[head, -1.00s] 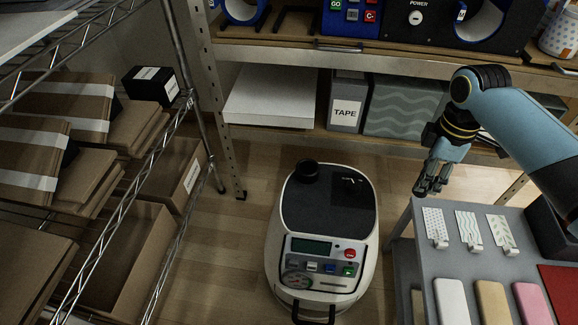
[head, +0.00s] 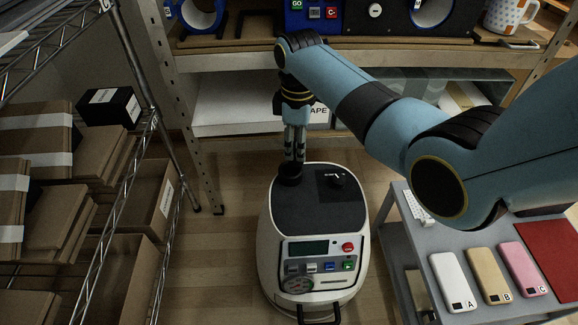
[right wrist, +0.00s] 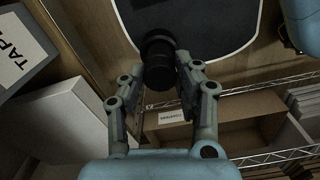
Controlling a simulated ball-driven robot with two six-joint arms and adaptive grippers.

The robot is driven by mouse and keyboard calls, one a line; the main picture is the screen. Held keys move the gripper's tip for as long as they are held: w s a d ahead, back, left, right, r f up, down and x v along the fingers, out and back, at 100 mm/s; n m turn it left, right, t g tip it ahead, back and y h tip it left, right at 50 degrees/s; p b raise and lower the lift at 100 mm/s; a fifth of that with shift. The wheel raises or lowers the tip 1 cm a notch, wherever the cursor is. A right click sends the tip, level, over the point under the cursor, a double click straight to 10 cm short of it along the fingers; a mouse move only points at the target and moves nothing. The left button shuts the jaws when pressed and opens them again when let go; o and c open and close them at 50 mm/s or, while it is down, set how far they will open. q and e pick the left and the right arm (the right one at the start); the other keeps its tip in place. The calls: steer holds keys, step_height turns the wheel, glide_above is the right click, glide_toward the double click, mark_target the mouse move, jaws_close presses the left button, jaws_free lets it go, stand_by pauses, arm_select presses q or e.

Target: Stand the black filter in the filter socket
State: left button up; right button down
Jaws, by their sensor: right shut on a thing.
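The black filter (head: 290,176) is a short dark cylinder. It is at the far left of the dark top of a white floor machine (head: 264,245). My right gripper (head: 292,163) reaches down from above and is shut on it. In the right wrist view the filter (right wrist: 159,62) is between the fingertips. I cannot tell whether it still touches the machine. A small dark round feature (head: 337,181) with a white mark lies to its right on the same top. It may be the filter socket, but its shape is unclear. My left gripper is not in view.
Wire shelving with cardboard boxes (head: 108,150) stands at the left. A workbench (head: 420,60) crosses the back. A grey table (head: 410,245) with labelled phone-like slabs (head: 490,273) is at the right. My right arm passes above the table. Wooden floor (head: 230,240) shows around the machine.

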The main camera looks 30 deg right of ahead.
steer(key=shift+w+a+f, duration=0.55)
step_height(320, 180, down, 3)
steer(key=shift+s+r+b, duration=0.1)
steer(key=shift+r+b, duration=0.1)
steer(key=shift+b, duration=0.8)
steer(key=shift+f+b, duration=0.3)
steer(key=shift+f, duration=0.25)
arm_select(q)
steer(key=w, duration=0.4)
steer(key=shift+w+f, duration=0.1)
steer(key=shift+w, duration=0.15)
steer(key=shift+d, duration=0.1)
arm_select(e)
steer(key=shift+f, duration=0.1)
steer(key=shift+f, duration=0.15)
steer(key=c, duration=0.9)
jaws_free()
steer(key=shift+c, duration=0.2)
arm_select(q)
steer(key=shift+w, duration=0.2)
